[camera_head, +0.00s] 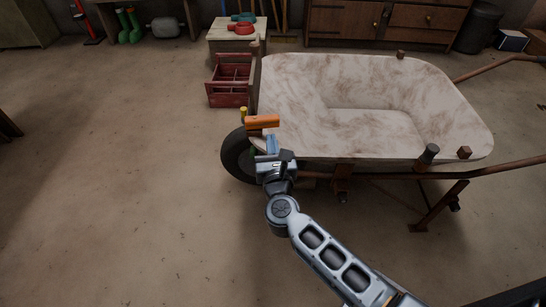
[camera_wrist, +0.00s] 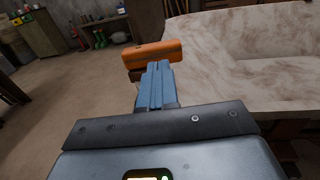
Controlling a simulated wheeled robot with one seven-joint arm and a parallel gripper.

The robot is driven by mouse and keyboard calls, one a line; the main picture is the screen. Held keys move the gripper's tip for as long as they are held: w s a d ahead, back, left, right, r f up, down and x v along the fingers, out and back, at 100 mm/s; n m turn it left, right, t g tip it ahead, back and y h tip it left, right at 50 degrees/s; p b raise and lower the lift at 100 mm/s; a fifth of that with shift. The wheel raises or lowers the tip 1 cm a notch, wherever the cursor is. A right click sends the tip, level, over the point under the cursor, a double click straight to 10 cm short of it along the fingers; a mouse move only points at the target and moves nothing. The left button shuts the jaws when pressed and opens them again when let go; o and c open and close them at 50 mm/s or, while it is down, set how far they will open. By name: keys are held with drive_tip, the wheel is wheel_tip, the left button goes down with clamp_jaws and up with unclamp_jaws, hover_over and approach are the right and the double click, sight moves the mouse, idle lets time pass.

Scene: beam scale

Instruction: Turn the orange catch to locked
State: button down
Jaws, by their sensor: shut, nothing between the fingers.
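The orange catch (camera_head: 262,122) is a short bar at the left end of the wheelbarrow, above its wheel. It lies crosswise in the head view. In the wrist view the orange catch (camera_wrist: 152,54) is just beyond my fingertips. My gripper (camera_head: 271,135) is shut and empty, its blue-grey fingers pressed together. In the wrist view my gripper (camera_wrist: 157,68) has its tips at the near lower edge of the catch. I cannot tell whether they touch it. My fingers hide a little of the catch's near side. No lock marking is readable.
The pale, stained wheelbarrow tray (camera_head: 370,130) fills the right side, with its dark wheel (camera_head: 237,155) under the catch. A small yellow piece (camera_head: 243,112) is beside the catch. A red wooden crate (camera_head: 228,95) stands behind. The concrete floor on the left is clear.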

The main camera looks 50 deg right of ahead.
sight(268, 121)
drive_tip(key=x, duration=0.6)
